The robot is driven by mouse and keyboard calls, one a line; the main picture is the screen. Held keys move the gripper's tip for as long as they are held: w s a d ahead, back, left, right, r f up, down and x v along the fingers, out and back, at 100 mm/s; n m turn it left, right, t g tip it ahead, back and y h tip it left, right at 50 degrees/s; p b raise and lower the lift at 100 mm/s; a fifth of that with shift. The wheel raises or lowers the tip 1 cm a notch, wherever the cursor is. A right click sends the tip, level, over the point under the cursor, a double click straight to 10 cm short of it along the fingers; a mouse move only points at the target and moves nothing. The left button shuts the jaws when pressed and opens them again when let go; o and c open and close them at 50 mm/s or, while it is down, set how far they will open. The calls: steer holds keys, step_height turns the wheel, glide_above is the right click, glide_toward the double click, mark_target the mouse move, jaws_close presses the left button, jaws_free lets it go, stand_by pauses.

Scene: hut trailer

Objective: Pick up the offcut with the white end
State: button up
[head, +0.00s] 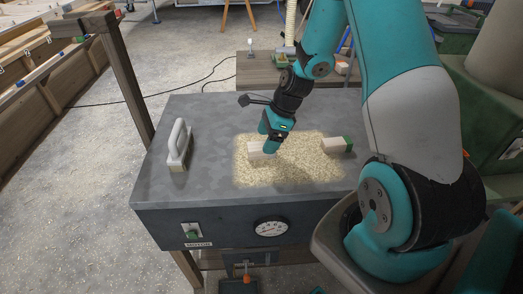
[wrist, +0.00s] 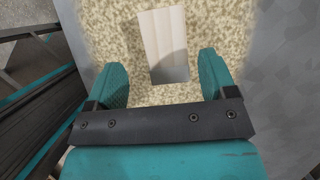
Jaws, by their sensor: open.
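A pale wooden offcut (head: 257,149) lies on the speckled tan patch of the grey bench top, directly below my gripper (head: 270,146); my gripper partly covers it in the head view. It has a whitish end, with no green on what shows. In the wrist view this offcut (wrist: 163,40) lies lengthwise ahead of the gap between my fingers, with its near end partly in shadow. My gripper (wrist: 164,76) is open there, one finger on each side, and nothing is between the pads. A second offcut (head: 335,145) with a green end lies to the right.
A hand float (head: 180,146) with a pale handle stands on the left of the grey bench top (head: 205,190). The bench front has a dial (head: 270,228) and a green switch (head: 192,234). A wooden post (head: 125,80) rises at the back left.

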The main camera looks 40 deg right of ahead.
mark_target(262, 145)
steer(key=x, duration=0.5)
steer(key=shift+w+d+p, duration=0.25)
steer(key=shift+p, duration=0.05)
steer(key=c, duration=1)
steer(key=shift+r, duration=0.15)
